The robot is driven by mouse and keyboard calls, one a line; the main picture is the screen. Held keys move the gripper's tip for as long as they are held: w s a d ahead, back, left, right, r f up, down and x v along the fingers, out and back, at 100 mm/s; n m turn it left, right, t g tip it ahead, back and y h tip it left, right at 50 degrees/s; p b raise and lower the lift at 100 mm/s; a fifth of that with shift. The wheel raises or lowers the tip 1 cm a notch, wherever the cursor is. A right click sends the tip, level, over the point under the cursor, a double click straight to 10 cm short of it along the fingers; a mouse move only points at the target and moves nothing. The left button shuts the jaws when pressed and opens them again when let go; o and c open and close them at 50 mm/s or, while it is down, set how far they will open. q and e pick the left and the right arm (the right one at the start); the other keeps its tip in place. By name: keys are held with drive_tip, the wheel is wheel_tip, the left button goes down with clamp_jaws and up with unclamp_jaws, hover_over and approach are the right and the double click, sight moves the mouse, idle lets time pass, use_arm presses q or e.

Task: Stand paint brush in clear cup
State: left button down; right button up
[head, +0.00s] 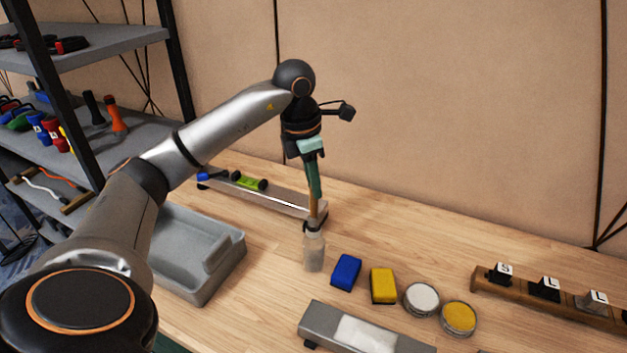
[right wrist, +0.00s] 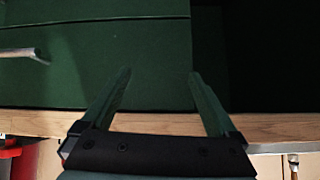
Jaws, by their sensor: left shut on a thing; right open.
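The clear cup (head: 314,254) stands upright on the wooden table, near the middle of the head view. My left gripper (head: 315,194) points down above the cup and is shut on the paint brush (head: 312,210). The brush hangs nearly upright, and its lower dark end is at the cup's mouth. I cannot tell whether that end is inside the rim or just above it. My right gripper (right wrist: 159,75) shows only in the right wrist view, with its two fingers apart and nothing between them.
A blue block (head: 346,272), a yellow block (head: 383,286) and two round tins (head: 421,299) lie right of the cup. A grey tray (head: 193,262) is left, a grey holder (head: 355,331) in front. A long rack (head: 277,196) stands behind; a wooden rack (head: 525,299) is right.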

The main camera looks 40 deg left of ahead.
sight(315, 215)
use_arm(q)
drive_tip(key=shift+f+b, duration=2.3)
drive_tip(key=shift+f, duration=1.45)
drive_tip(key=c, duration=0.7)
unclamp_jaws()
wheel_tip(315, 215, up, 12)
drive_tip(key=s+p, duration=0.1)
drive_tip(key=shift+s+a+r+p, duration=0.25)
drive_tip(key=shift+s+a+p, duration=0.1)
drive_tip(key=shift+a+p, duration=0.1)
drive_tip(key=shift+f, duration=0.1)
